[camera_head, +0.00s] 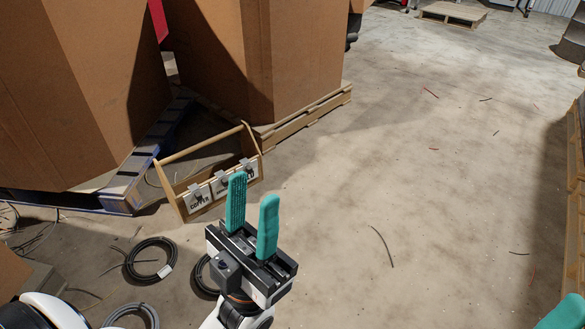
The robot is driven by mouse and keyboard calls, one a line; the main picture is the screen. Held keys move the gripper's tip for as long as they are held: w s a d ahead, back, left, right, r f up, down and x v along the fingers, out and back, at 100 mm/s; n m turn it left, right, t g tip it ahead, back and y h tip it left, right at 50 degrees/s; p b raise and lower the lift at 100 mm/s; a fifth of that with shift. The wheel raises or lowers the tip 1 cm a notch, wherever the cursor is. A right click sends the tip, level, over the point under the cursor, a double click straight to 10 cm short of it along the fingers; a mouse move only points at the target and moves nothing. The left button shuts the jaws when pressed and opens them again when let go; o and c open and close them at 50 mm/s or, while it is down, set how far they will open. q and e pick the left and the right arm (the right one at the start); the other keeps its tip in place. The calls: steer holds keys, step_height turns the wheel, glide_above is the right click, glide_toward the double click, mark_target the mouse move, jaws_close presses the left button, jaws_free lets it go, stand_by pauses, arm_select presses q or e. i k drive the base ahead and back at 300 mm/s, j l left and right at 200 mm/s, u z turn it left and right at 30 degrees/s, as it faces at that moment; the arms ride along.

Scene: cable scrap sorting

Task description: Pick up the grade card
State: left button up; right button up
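Lettered white cards hang on the front of a wooden carrier with a handle bar (205,143). The left card (197,198) appears to read COPPER. A middle card (221,183) and a right card (250,170) are partly hidden by my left gripper, so I cannot read them fully. Dark clips show at the cards. My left gripper (253,188) has two teal fingers, pointing up in the picture, apart with nothing between them. It shows in front of the carrier's right part; I cannot tell the distance. Only a teal piece of my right gripper (566,313) shows at the bottom right corner.
Large cardboard boxes (265,55) stand on pallets behind the carrier. Black cable coils (150,262) lie on the floor at lower left, one partly behind my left gripper. A grey coil (133,314) is nearer. The concrete floor to the right is mostly clear, with scattered cable scraps (385,247).

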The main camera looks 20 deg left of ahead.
mark_target(219, 186)
steer(key=i+l+z, duration=0.2)
steer(key=i, duration=0.75)
steer(key=i+j+u, duration=0.15)
steer(key=i+u, duration=0.5)
steer(key=u, duration=0.25)
steer(key=i+u, duration=0.45)
steer(key=i+l+u, duration=0.2)
steer(key=u, duration=0.25)
steer(key=i+l+u, duration=0.1)
steer(key=i+u, duration=0.4)
steer(key=i+l+u, duration=0.25)
steer(key=u, duration=0.25)
